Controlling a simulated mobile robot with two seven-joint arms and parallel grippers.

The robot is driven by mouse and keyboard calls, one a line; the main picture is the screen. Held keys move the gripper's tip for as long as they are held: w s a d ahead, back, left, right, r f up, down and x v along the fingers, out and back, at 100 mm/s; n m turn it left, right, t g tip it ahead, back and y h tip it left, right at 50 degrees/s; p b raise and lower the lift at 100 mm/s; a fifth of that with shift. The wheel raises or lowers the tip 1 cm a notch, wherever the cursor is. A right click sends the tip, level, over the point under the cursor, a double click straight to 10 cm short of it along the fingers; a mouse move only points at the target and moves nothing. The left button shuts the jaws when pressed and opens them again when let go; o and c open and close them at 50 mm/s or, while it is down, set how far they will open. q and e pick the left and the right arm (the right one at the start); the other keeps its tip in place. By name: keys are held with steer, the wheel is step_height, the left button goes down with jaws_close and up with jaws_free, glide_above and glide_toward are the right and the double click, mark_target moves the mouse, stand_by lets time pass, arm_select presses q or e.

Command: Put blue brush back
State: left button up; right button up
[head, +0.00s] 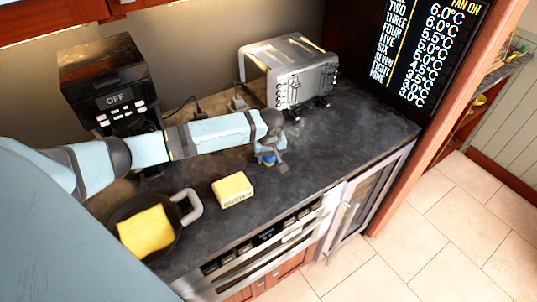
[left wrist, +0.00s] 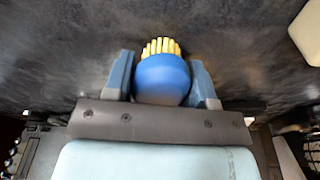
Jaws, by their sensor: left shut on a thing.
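The blue brush (left wrist: 162,78) has a round blue body and yellow bristles, seen in the left wrist view. My left gripper (left wrist: 163,82) is shut on it, with one finger on each side of the blue body. In the head view the brush (head: 267,160) shows as a small blue and yellow spot below my left gripper (head: 270,150), over the dark countertop (head: 335,135). I cannot tell whether the brush touches the counter. My right gripper is not in view.
A yellow butter block (head: 232,190) and a dark pan (head: 128,212) with a yellow slab stand nearer the front. A coffee machine (head: 110,85) is at the back left and a silver toaster oven (head: 295,75) at the back. The counter at the right is clear.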

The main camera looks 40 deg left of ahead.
arm_select(q)
steer(key=o, duration=1)
step_height(320, 180, up, 12)
steer(key=s+d, duration=0.1)
steer(key=shift+d+b, duration=0.15)
steer(key=shift+b, duration=0.15)
steer(key=shift+s, duration=0.15)
